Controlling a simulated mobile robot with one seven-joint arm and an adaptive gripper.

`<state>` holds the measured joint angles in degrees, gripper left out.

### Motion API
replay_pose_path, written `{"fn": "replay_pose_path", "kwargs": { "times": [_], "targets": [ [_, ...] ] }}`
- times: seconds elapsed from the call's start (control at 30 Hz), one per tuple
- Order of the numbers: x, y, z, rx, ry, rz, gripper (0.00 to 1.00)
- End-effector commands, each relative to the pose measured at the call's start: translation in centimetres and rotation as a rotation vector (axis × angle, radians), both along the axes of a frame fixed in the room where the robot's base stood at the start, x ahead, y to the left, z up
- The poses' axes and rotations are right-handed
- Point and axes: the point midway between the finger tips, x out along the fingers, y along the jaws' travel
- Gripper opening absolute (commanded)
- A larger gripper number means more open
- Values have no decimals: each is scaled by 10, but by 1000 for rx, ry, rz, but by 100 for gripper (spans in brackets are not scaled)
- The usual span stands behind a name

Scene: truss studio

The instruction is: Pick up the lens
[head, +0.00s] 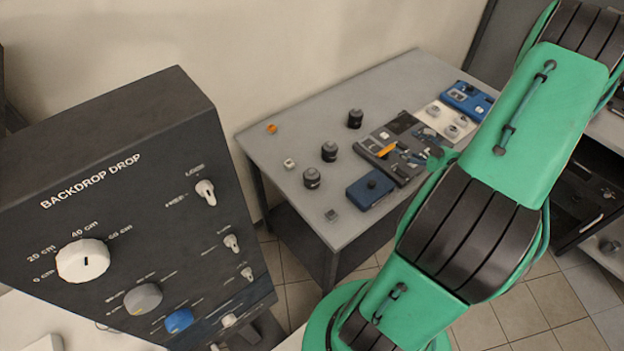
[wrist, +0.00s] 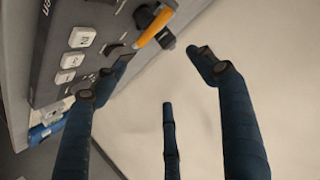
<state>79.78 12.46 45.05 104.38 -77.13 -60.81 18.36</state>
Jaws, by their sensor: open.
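Several short black cylinders that look like lenses stand upright on the grey table in the head view: a back one (head: 355,118), a middle one (head: 329,152) and a front one (head: 311,178). I cannot tell which one the task means. My gripper (wrist: 155,85) shows in the wrist view with its dark blue fingers spread and nothing between them. No lens can be made out in the wrist view. In the head view my green and black arm crosses the right side, and the gripper cannot be made out there.
The grey table (head: 290,118) also holds a blue box (head: 370,190), a dark control panel (head: 388,148) and a small orange object (head: 271,129). A large "BACKDROP DROP" console (head: 130,200) stands at left. The wrist view shows a panel with white buttons (wrist: 82,37) and an orange lever (wrist: 155,27) close to the fingers.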

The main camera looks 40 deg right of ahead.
Motion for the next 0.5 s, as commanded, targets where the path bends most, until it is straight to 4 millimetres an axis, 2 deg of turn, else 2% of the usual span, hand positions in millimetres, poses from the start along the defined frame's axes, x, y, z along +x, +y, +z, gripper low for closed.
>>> {"fn": "replay_pose_path", "kwargs": {
  "times": [0.17,0.5],
  "targets": [
    [19,-12,-5,-51,69,-20,71],
    [77,-35,-18,-189,331,-92,71]
  ]
}}
